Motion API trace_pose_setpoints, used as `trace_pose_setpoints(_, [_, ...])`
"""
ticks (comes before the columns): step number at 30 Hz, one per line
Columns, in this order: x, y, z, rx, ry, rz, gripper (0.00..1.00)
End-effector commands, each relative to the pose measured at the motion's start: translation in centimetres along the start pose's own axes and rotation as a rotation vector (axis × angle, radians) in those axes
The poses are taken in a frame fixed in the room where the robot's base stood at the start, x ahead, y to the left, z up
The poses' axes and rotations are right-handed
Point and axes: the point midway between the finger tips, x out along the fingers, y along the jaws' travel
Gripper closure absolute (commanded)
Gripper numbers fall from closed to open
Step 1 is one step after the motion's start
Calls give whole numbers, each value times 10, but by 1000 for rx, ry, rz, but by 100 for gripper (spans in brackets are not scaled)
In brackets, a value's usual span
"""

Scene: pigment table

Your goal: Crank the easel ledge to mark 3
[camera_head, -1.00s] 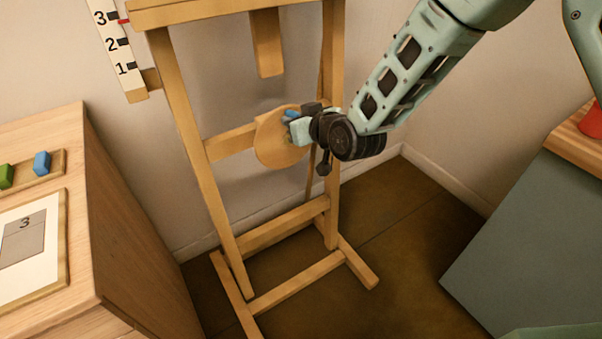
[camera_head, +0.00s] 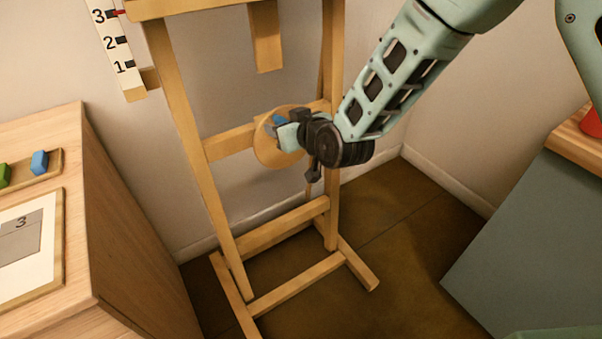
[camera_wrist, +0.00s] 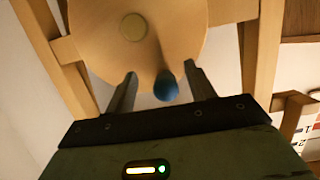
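The wooden easel (camera_head: 187,140) stands against the wall, with its crank disc (camera_head: 268,153) on the middle crossbar. The disc has a round hub (camera_wrist: 133,27) and a blue knob (camera_wrist: 166,86); the knob also shows in the head view (camera_head: 278,119). My gripper (camera_wrist: 160,85) is at the disc, its fingers apart on either side of the knob. A clear gap shows at the left finger; the knob is nearer the right finger. The ledge (camera_head: 190,7) crosses the top of the head view. Its red pointer (camera_head: 121,12) is at about mark 3 on the scale (camera_head: 112,50).
A wooden cabinet (camera_head: 140,230) at left bears a card (camera_head: 35,235) reading 3 and a rack with green and blue blocks (camera_head: 39,162). A grey cabinet (camera_head: 535,230) with a red object (camera_head: 592,122) stands at right. Floor between is clear.

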Motion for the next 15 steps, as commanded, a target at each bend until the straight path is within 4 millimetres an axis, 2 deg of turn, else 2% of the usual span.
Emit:
trace_pose_setpoints(5, [-9, 0, 2, -1, 2, 0, 45])
trace_pose_setpoints(15, [-40, 0, 10, -1, 3, 0, 45])
